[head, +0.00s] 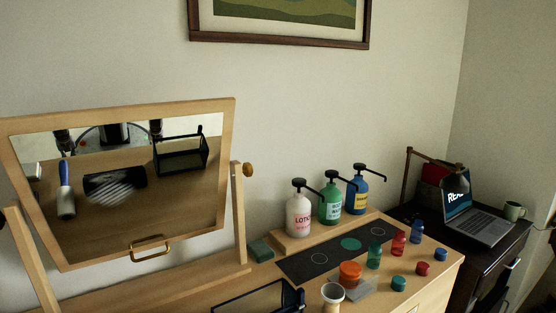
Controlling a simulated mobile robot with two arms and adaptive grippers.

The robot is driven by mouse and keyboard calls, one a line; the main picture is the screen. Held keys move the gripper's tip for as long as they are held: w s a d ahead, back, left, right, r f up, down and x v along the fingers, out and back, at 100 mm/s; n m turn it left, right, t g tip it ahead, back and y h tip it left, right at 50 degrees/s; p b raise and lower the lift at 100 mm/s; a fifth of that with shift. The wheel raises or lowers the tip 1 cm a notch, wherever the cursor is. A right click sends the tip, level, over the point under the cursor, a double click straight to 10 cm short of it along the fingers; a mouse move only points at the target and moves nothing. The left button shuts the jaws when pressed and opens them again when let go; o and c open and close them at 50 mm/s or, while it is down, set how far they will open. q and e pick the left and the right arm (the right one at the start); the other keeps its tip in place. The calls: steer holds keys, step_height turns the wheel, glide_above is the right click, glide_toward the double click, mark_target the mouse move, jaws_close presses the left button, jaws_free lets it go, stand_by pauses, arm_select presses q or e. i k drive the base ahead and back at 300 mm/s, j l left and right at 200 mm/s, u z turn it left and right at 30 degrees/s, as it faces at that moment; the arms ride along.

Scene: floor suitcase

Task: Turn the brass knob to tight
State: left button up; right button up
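A tilting mirror in a pale wood frame (230,150) stands at the left of the table. A small round brass-brown knob (248,170) sits on the outer side of the mirror's right post (239,220), near its top. I cannot tell from its look how tight it is. A dark shape at the left picture edge, by the left post, is cut off. A brass pull handle (150,252) is on the frame's lower edge. Neither of my grippers shows directly; dark parts of my body appear only as a reflection in the mirror glass.
White, green and blue pump bottles (299,213) stand on a wooden riser right of the mirror. A dark mat (300,262), small bottles, coloured caps and a black-edged box (262,298) lie in front. A laptop (480,222) sits on the dark cabinet at right.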

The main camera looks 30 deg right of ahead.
mark_target(248, 169)
steer(key=l+u, duration=0.1)
steer(key=l, duration=0.6)
steer(key=l+u, duration=0.1)
steer(key=l, duration=0.6)
steer(key=k+l+u, duration=0.1)
steer(key=l, duration=0.55)
steer(key=k+l+u, duration=0.1)
steer(key=l, duration=0.6)
